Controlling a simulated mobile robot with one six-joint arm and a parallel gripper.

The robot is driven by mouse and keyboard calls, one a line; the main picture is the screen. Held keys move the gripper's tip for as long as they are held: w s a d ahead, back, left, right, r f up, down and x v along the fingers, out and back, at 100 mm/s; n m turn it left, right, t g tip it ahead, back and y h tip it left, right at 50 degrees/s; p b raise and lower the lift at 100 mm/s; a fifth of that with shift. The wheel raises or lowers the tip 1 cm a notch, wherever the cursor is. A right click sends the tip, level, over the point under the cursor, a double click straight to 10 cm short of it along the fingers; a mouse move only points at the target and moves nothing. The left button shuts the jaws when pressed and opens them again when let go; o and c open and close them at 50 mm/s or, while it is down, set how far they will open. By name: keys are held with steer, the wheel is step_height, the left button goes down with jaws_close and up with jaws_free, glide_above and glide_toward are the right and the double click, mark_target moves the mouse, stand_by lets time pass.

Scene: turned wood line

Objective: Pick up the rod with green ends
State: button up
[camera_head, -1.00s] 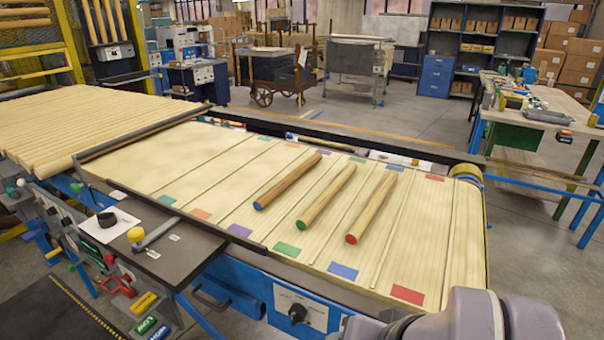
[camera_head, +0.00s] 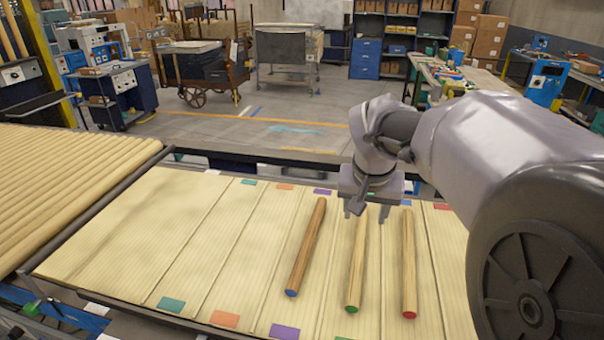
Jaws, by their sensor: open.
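The rod with a green end (camera_head: 357,265) lies on the slatted pale belt, between two other rods. Its near end is green; its far end is hidden behind my gripper. My gripper (camera_head: 366,212) is open and empty, pointing down above the far end of this rod. The picture does not clearly show how high it is above the rod.
A darker blue-ended rod (camera_head: 306,247) lies to the left and a red-ended rod (camera_head: 409,265) to the right, both close by. Coloured patches mark the belt's (camera_head: 130,220) edges. Stacked rods (camera_head: 65,185) lie further left. The belt's left part is clear.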

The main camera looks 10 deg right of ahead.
steer(key=b, duration=0.5)
glide_toward(360, 247)
steer(key=x, duration=0.5)
steer(key=shift+f, duration=0.1)
steer(key=b+x, duration=0.2)
steer(key=x, duration=0.2)
steer(key=shift+f, duration=0.3)
steer(key=shift+r, duration=0.15)
jaws_close()
